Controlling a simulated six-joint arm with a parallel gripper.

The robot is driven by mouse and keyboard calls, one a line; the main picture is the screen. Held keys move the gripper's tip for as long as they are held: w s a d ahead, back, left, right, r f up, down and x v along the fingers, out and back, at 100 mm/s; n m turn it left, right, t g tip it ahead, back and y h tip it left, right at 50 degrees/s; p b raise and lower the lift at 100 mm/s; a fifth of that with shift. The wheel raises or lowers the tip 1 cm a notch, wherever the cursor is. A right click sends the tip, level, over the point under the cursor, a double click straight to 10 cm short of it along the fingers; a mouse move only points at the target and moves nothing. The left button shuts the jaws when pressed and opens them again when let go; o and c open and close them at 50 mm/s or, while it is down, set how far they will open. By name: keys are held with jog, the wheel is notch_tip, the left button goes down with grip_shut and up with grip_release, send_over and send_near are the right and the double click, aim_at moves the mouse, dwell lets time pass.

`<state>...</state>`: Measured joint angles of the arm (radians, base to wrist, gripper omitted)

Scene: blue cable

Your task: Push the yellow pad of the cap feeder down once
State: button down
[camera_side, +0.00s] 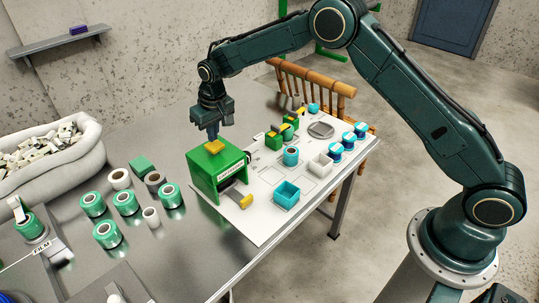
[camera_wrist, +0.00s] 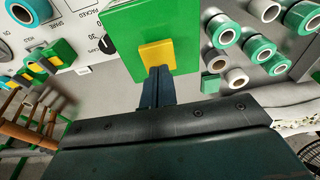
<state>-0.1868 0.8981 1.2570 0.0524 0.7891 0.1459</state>
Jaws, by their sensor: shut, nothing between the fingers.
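The green cap feeder (camera_side: 216,172) stands on the white board at the left of the layout, with a white label on its front. Its yellow pad (camera_side: 213,146) sits on top. My gripper (camera_side: 212,136) points down just above the pad, fingers shut and empty. In the wrist view the yellow pad (camera_wrist: 158,54) lies on the green top, and the shut fingertips (camera_wrist: 158,72) overlap the pad's near edge. I cannot tell whether they touch it.
Several green-ringed rolls (camera_side: 126,202) stand left of the feeder. A white bin (camera_side: 47,165) of pieces is at far left.

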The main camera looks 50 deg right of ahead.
aim_at(214, 145)
jog(key=shift+f, duration=1.55)
dwell(0.4)
dwell(0.4)
jog(key=shift+r, duration=3.55)
